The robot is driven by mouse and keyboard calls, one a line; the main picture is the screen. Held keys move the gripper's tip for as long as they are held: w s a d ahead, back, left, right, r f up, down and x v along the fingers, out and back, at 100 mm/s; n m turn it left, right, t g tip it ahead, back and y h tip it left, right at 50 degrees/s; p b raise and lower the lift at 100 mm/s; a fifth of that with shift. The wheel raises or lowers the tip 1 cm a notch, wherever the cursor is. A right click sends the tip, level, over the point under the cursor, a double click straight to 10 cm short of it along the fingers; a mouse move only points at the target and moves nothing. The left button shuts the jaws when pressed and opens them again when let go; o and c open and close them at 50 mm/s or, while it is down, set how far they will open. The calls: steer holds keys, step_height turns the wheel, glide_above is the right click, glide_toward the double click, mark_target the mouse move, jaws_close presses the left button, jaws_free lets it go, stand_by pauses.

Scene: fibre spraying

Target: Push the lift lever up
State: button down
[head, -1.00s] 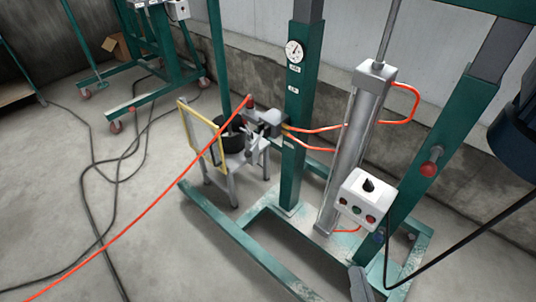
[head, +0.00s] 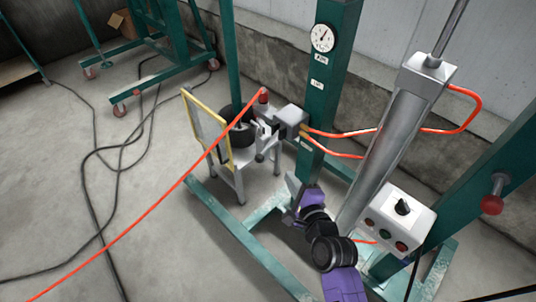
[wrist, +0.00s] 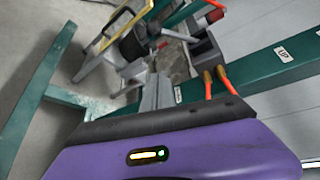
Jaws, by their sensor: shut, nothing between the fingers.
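Orange hoses (head: 340,133) run from the valve to the silver cylinder (head: 385,150). A red hose (head: 150,225) crosses the left. A white button box (head: 398,218) stands right of my arm. A small yellow-framed stand (head: 238,160) is behind the valve. Green frame beams (head: 235,225) lie on the floor.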

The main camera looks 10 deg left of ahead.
mark_target(268, 146)
steer(key=shift+s+a+f+m, duration=0.1)
steer(key=shift+f+m, duration=0.05)
steer(key=shift+m, duration=0.55)
steer(key=w+a, duration=0.6)
steer(key=shift+w+a+f+b, duration=0.2)
steer(key=shift+a+f+b, duration=0.05)
steer(key=shift+a+b, duration=0.15)
steer(key=shift+r+p, duration=0.1)
steer(key=shift+p, duration=0.2)
